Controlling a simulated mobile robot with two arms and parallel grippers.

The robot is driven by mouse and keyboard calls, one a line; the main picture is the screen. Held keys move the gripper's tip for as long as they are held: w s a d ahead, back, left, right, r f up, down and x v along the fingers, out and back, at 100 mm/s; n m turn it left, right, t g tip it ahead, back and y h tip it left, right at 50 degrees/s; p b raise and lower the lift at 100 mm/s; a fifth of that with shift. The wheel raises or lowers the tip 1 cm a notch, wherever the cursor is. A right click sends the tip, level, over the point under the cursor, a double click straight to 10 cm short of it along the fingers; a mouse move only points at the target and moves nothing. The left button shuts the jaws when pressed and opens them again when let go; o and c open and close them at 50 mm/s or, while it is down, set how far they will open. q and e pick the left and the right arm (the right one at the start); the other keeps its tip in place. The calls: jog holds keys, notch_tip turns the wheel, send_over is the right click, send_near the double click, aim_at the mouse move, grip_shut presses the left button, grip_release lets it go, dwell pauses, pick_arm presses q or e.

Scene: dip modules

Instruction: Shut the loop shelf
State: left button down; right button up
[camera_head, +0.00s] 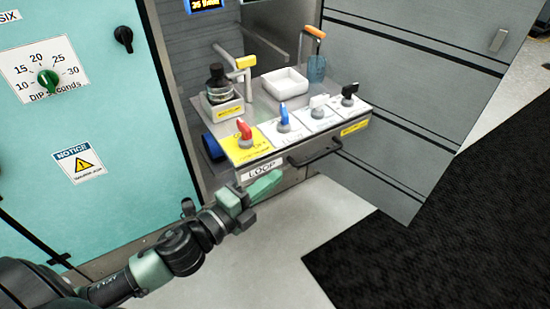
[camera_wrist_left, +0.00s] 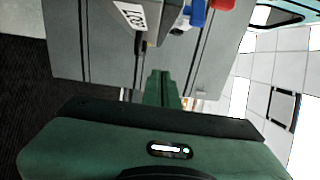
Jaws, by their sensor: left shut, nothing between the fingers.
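The loop shelf (camera_head: 262,160) is a pulled-out shelf with a white LOOP label and a black bar handle (camera_head: 316,153) on its front. It sticks out of the cabinet opening. My left gripper (camera_head: 264,187), green, is shut and empty just in front of and below the LOOP label, left of the handle. I cannot tell if it touches the shelf. My right gripper is not in view.
A grey door (camera_head: 410,75) stands open at right. A teal panel (camera_head: 90,110) is at left. The floor in front is clear.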

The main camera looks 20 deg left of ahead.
aim_at(274, 159)
pick_arm(q)
jog(key=w, duration=0.6)
jog(key=shift+a+f, duration=0.1)
jog(key=shift+a, duration=0.3)
jog(key=shift+w+a+b, duration=0.2)
jog(key=shift+a+b, duration=0.1)
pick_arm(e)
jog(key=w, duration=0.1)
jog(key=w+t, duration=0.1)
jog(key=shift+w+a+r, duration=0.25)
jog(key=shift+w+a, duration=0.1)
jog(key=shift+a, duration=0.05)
pick_arm(q)
jog(key=shift+a, duration=0.1)
